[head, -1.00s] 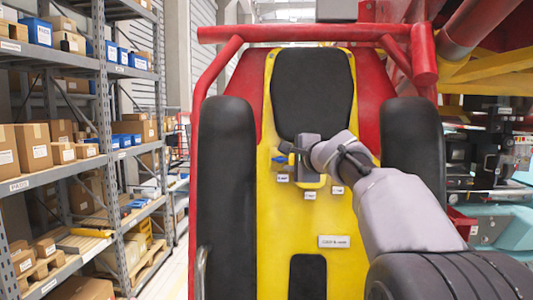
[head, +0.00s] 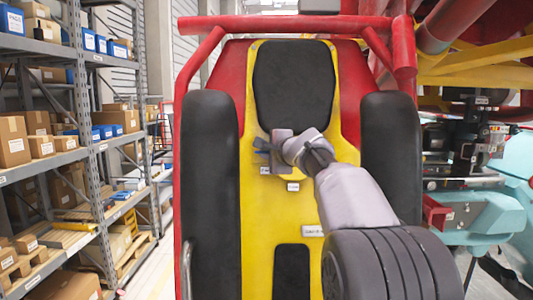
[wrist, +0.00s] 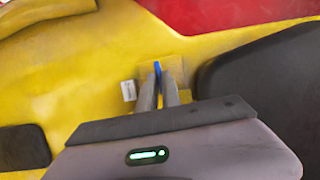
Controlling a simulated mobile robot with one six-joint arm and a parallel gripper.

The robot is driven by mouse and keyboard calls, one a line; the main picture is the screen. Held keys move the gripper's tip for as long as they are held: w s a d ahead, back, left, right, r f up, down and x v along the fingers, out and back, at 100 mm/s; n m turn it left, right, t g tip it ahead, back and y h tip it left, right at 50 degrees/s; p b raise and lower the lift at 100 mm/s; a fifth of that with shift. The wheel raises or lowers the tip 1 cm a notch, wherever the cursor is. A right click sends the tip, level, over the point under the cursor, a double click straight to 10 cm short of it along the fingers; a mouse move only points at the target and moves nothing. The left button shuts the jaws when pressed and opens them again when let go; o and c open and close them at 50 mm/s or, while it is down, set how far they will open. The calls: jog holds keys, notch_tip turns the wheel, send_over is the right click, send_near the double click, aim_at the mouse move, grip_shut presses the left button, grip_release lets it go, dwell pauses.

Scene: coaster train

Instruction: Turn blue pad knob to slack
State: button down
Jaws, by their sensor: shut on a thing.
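The blue knob (wrist: 157,68) is a small upright blue piece on the yellow panel (wrist: 100,75) in the wrist view. My gripper (wrist: 161,76) has its two grey fingers close around it, one on each side. In the head view my gripper (head: 264,151) is low over the yellow panel, below the black upper pad (head: 293,85). There the knob is mostly hidden by the fingers. A small white label (wrist: 129,90) sits beside the knob in the wrist view. The knob's pointing direction cannot be made out.
Black side pads (head: 209,190) flank the panel, and a red bar (head: 290,24) crosses above it. A lower black pad (head: 291,272) and a white plate (head: 313,231) are nearer. Shelves with boxes (head: 99,150) stand left. Teal machinery (head: 480,215) is at right.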

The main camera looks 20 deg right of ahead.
jog(key=shift+r, duration=0.1)
jog(key=shift+w+a+r+n+g+h+p, duration=0.15)
jog(key=shift+n+g+h+p, duration=0.4)
jog(key=shift+n+p, duration=1.4)
jog(key=shift+r+n+g+h+p, duration=0.2)
jog(key=shift+n+g+p, duration=0.7)
jog(key=shift+n+p, duration=1.05)
jog(key=shift+w+a+r+n+g+h+p, duration=0.1)
jog(key=shift+n+g+h+p, duration=0.25)
jog(key=shift+n+g+p, duration=1.5)
jog(key=shift+m+t+p, duration=0.35)
jog(key=shift+t+p, duration=0.45)
jog(key=shift+t, duration=0.3)
jog(key=c, duration=1.5)
grip_release()
jog(key=shift+c, duration=0.2)
